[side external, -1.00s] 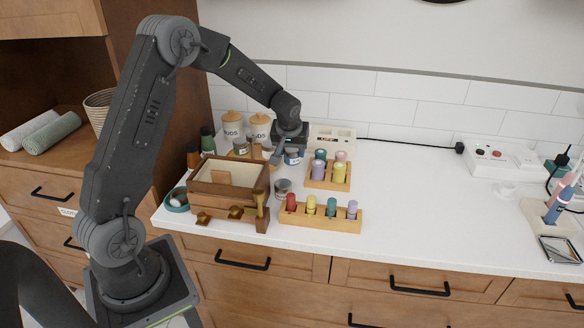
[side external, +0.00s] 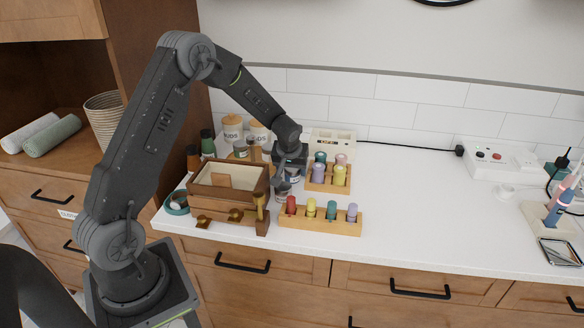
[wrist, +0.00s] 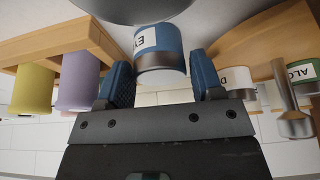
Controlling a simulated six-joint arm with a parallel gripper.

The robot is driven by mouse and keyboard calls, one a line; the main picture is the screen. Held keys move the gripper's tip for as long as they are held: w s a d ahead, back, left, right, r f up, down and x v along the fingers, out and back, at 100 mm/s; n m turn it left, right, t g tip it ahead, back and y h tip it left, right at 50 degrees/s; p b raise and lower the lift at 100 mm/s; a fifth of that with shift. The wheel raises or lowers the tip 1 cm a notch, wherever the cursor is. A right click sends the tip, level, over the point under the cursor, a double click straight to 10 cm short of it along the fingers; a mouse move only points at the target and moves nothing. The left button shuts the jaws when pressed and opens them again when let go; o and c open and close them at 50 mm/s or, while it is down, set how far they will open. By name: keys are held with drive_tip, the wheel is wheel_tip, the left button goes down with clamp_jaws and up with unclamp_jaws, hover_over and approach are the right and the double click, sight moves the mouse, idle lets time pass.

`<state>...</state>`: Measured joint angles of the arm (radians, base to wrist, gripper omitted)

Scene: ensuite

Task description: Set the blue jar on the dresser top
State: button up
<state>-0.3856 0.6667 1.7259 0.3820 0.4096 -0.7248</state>
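The blue jar (wrist: 165,45), with a white label and a metallic band, sits between my two fingers in the wrist view. In the side view my gripper (side external: 290,168) points down and partly hides the jar (side external: 294,176), right of the small wooden dresser. The dresser (side external: 228,206) stands on the counter, with a raised rim around its top and a small wooden piece inside. Whether the jar touches the counter is hard to tell.
Wooden racks with coloured pegs (side external: 320,218) are to the right and front. Canisters (side external: 232,127) and bottles (side external: 208,143) stand behind the dresser. The right counter is mostly clear.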

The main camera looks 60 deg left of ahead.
drive_tip(key=shift+r, duration=0.1)
drive_tip(key=s+d+r+m, duration=0.1)
drive_tip(key=s+d+r, duration=0.35)
drive_tip(key=r, duration=0.45)
drive_tip(key=s+d+r+m, duration=0.1)
drive_tip(key=s+d+r, duration=0.35)
drive_tip(key=r, duration=0.45)
drive_tip(key=s+d+r+m+t+h, duration=0.1)
drive_tip(key=s+d+r+m, duration=0.1)
drive_tip(key=s+d, duration=0.4)
drive_tip(key=s+d+r+m+t+h, duration=0.1)
drive_tip(key=s+d+m, duration=0.4)
drive_tip(key=s, duration=0.7)
drive_tip(key=shift+s+d+r+h, duration=0.15)
drive_tip(key=shift+d+r+h, duration=0.45)
drive_tip(key=shift+d, duration=0.45)
